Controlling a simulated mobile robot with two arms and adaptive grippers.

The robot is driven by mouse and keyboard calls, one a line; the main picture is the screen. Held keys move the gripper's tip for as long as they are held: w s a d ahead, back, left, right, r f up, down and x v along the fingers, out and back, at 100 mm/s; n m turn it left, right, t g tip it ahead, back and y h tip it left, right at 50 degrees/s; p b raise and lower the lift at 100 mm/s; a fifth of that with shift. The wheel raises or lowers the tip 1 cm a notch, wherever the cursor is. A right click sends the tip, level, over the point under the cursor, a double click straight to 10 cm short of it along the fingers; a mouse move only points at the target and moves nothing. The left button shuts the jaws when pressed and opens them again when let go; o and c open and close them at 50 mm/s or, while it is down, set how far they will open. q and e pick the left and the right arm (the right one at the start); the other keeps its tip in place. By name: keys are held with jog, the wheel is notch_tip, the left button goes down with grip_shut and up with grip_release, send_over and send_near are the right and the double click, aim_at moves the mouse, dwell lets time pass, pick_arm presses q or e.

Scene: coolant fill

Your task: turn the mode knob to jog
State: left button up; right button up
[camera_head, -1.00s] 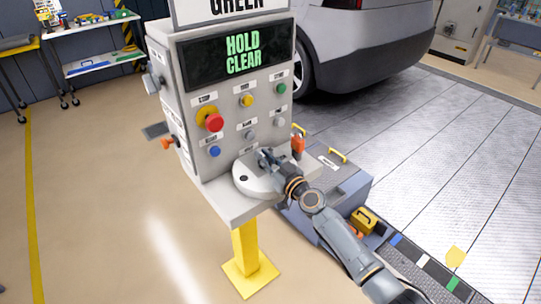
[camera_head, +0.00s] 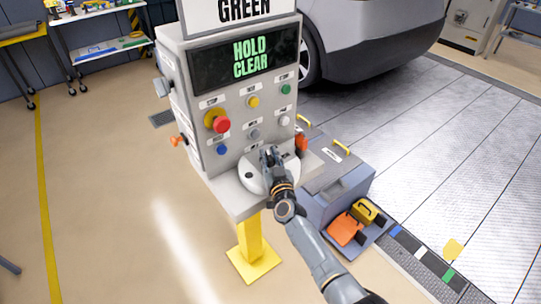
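A grey control console (camera_head: 190,120) on a yellow post carries several buttons and knobs. A small grey knob (camera_head: 254,134) sits mid-panel, and a paler one (camera_head: 284,121) is to its right. Their labels are too small to read, so I cannot tell which is the mode knob or its setting. My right gripper (camera_head: 266,154) is over a white round plate (camera_head: 258,184) on the console's shelf, below the grey knob and seemingly apart from it. Its fingers are too small to tell open from shut. My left gripper is not in view.
A red button (camera_head: 222,125) on yellow, a blue button (camera_head: 222,149), a yellow button (camera_head: 253,102) and a green button (camera_head: 286,89) surround the knobs. The display (camera_head: 245,60) reads HOLD CLEAR. A grey case (camera_head: 330,180) and a car (camera_head: 380,40) stand right. Floor at left is clear.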

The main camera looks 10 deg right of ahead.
jog(key=s, duration=0.8)
jog(key=s+d, duration=0.1)
jog(key=s, duration=0.3)
jog(key=shift+c, duration=0.3)
